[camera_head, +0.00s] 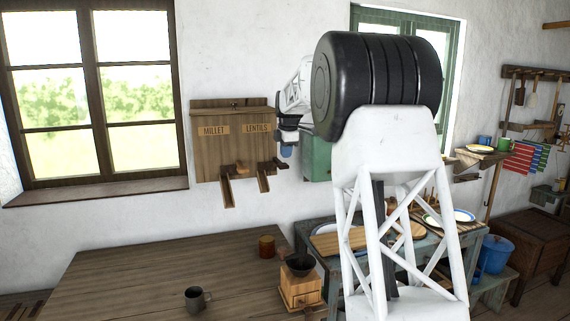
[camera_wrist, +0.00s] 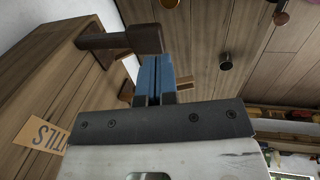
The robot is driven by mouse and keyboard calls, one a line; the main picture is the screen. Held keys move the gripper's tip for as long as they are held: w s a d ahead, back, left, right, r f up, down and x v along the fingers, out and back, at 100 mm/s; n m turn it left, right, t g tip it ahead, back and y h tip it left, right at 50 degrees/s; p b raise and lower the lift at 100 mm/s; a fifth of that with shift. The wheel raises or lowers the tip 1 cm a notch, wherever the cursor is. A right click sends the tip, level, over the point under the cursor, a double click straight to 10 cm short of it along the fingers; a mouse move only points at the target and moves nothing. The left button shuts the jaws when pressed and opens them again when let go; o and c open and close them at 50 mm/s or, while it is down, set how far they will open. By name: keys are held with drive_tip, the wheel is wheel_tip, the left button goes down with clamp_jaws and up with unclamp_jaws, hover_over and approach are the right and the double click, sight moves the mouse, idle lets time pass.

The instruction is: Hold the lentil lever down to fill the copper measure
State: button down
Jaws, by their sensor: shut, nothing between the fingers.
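The wooden dispenser (camera_head: 232,152) hangs on the wall, marked MILLET and LENTILS. The lentil lever (camera_head: 280,163) sticks out low on its right side, above a sloping chute (camera_head: 263,182). In the wrist view a dark brown lever (camera_wrist: 142,39) lies just beyond my fingertips. My gripper (camera_head: 286,152) is shut and empty, its blue fingers pointing down by the lentil lever; they also show in the wrist view (camera_wrist: 155,62). I cannot tell whether they touch the lever. A reddish-brown cup, likely the copper measure (camera_head: 266,246), stands on the table, apart from the chute.
A grey mug (camera_head: 195,299) and a wooden grinder (camera_head: 300,284) stand on the table (camera_head: 130,275). A green cabinet (camera_head: 316,157) hangs close right of my gripper. My own arm hides part of the side table (camera_head: 330,240). The table's left part is clear.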

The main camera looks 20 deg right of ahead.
drive_tip(key=v, duration=0.6)
drive_tip(key=shift+s, duration=0.25)
drive_tip(key=shift+r, duration=0.15)
idle(0.5)
drive_tip(key=shift+s, duration=0.1)
drive_tip(key=s+a+f+m, duration=0.1)
drive_tip(key=s+a+m, duration=0.25)
drive_tip(key=s, duration=0.75)
drive_tip(key=s+a+f+m, duration=0.1)
drive_tip(key=s+a+m, duration=0.25)
drive_tip(key=s, duration=0.75)
drive_tip(key=s+a+f+m, duration=0.1)
drive_tip(key=s+a+m, duration=0.25)
drive_tip(key=s, duration=0.85)
drive_tip(key=s+a+f+m, duration=0.1)
drive_tip(key=s+f, duration=0.4)
drive_tip(key=s, duration=0.5)
drive_tip(key=s+a+f+m, duration=0.2)
drive_tip(key=s+f+m, duration=0.2)
drive_tip(key=s, duration=0.6)
drive_tip(key=s+a+f+m, duration=0.2)
drive_tip(key=s+f, duration=0.5)
drive_tip(key=s, duration=0.3)
drive_tip(key=shift+s+a+f+m, duration=0.25)
drive_tip(key=shift+f+m, duration=0.1)
drive_tip(key=shift+f, duration=0.05)
